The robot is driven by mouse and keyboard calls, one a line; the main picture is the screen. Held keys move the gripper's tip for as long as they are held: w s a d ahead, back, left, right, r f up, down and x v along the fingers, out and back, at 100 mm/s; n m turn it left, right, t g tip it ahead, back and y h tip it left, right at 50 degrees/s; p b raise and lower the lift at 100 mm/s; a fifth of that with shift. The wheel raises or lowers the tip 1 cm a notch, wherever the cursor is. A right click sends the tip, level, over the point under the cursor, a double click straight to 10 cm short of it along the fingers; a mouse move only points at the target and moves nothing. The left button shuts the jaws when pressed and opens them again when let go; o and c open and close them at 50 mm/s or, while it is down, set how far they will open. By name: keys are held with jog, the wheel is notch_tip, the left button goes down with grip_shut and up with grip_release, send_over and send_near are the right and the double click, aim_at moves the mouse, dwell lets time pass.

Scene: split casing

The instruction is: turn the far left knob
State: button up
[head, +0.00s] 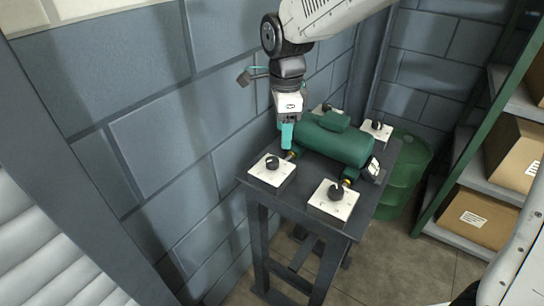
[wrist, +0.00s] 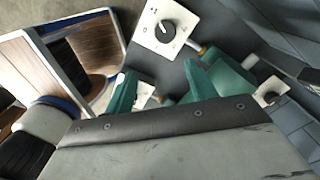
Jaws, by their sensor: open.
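Several white boxes with dark knobs stand on a dark table (head: 310,178). The far left knob's box (head: 323,109) shows only in part in the head view, behind the green casing (head: 340,140) and my gripper. The near left knob (head: 272,162) and near right knob (head: 336,192) are in plain view. My gripper (head: 287,136) points down at the casing's left end, above and behind the near left box, apart from the far left knob. It is open and empty. The wrist view shows one knob (wrist: 167,27) at the top and another (wrist: 270,97) at the right; I cannot tell which they are.
The far right knob (head: 377,125) stands at the table's back corner. A green barrel (head: 405,175) is right of the table. A shelf with cardboard boxes (head: 480,212) stands further right. A block wall (head: 165,140) runs close along the left.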

aim_at(272, 160)
jog(key=shift+w+a+f+m, duration=0.35)
jog(key=shift+a+f, duration=0.15)
jog(key=shift+a, duration=0.15)
jog(key=shift+w+a+f+m, duration=0.35)
jog(key=shift+a+f, duration=0.15)
jog(key=shift+a, duration=0.1)
jog(key=shift+a+f, duration=0.15)
jog(key=shift+f, duration=0.25)
notch_tip(272, 160, down, 7)
jog(key=shift+f, duration=0.1)
jog(key=c, duration=1)
